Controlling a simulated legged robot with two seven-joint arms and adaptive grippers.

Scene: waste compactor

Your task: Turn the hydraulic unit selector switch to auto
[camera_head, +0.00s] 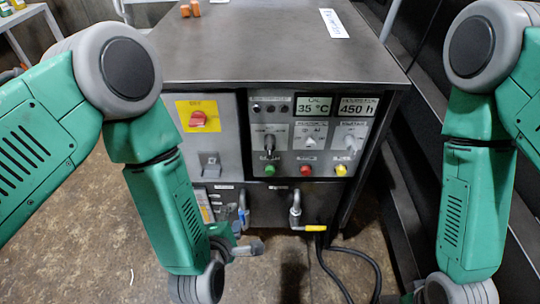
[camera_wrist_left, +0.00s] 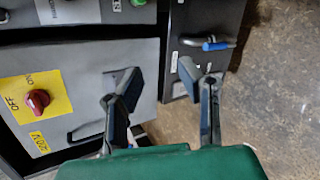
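The control panel (camera_head: 309,163) on the front of the grey cabinet carries three selector switches in a row. They are a left one (camera_head: 270,142), a middle one (camera_head: 311,139) and a right one (camera_head: 348,140). Their labels are too small to read surely, so I cannot tell which is the hydraulic unit selector or its setting. My left gripper (camera_head: 247,238) is below and left of the panel, apart from the switches. In the left wrist view its two fingers (camera_wrist_left: 164,100) are spread with nothing between them. My right arm is at the right; its gripper is not shown.
A red rotary switch on a yellow plate (camera_head: 199,116) is on the left door; it also shows in the left wrist view (camera_wrist_left: 38,101). Green (camera_head: 269,170), red (camera_head: 306,170) and yellow (camera_head: 341,170) buttons sit below the selectors. A yellow-handled valve (camera_head: 315,228) and black cables (camera_head: 350,262) are lower down.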

